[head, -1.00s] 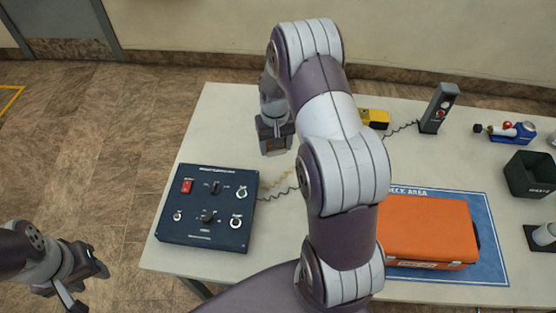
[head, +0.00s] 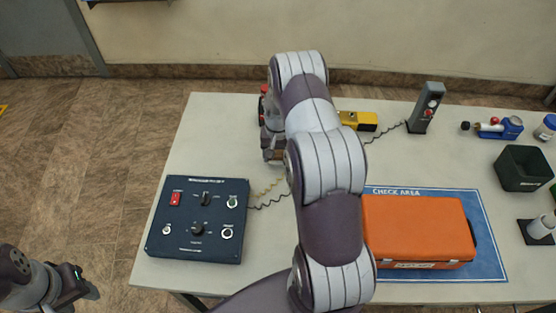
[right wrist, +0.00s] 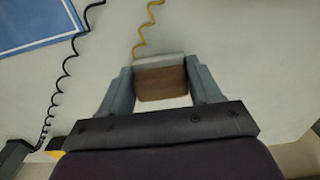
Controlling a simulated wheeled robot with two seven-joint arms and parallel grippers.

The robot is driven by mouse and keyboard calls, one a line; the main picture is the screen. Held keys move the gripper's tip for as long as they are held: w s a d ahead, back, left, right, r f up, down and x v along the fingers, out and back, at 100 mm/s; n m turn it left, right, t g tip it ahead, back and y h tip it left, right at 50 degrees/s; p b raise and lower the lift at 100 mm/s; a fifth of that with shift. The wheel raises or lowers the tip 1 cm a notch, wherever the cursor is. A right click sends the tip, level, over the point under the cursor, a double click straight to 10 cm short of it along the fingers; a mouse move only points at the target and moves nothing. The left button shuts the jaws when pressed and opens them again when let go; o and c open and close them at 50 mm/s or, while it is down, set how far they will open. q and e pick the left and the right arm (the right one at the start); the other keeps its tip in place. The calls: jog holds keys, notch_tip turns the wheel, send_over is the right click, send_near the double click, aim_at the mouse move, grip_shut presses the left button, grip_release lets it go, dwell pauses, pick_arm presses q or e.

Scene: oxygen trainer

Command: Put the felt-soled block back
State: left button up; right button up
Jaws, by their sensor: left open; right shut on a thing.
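My right gripper (right wrist: 160,88) is shut on a block (right wrist: 161,80) with a brown face and a pale grey edge, seen between its fingers in the right wrist view. A yellow coiled cord (right wrist: 146,30) runs up to the block's edge there; I cannot tell whether it is joined to it. In the head view this gripper (head: 272,153) is over the back left part of the table, right of the blue control panel (head: 185,243), and my arm hides much around it. My left gripper (head: 84,286) is open and empty, off the table at lower left.
An orange case (head: 415,225) sits on the blue check area mat (head: 490,262). A yellow device (head: 357,121), a grey upright unit (head: 425,108), a blue device (head: 510,127) and a dark bin (head: 524,168) stand further right. A red object (head: 263,91) shows partly behind my arm.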

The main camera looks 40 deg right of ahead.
aim_at(278, 160)
notch_tip(278, 160, down, 3)
jog(key=shift+p, duration=0.35)
jog(key=shift+f, duration=0.35)
jog(key=shift+f, duration=0.1)
jog(key=shift+f+b, duration=0.1)
jog(key=shift+b, duration=0.2)
jog(key=o, duration=1)
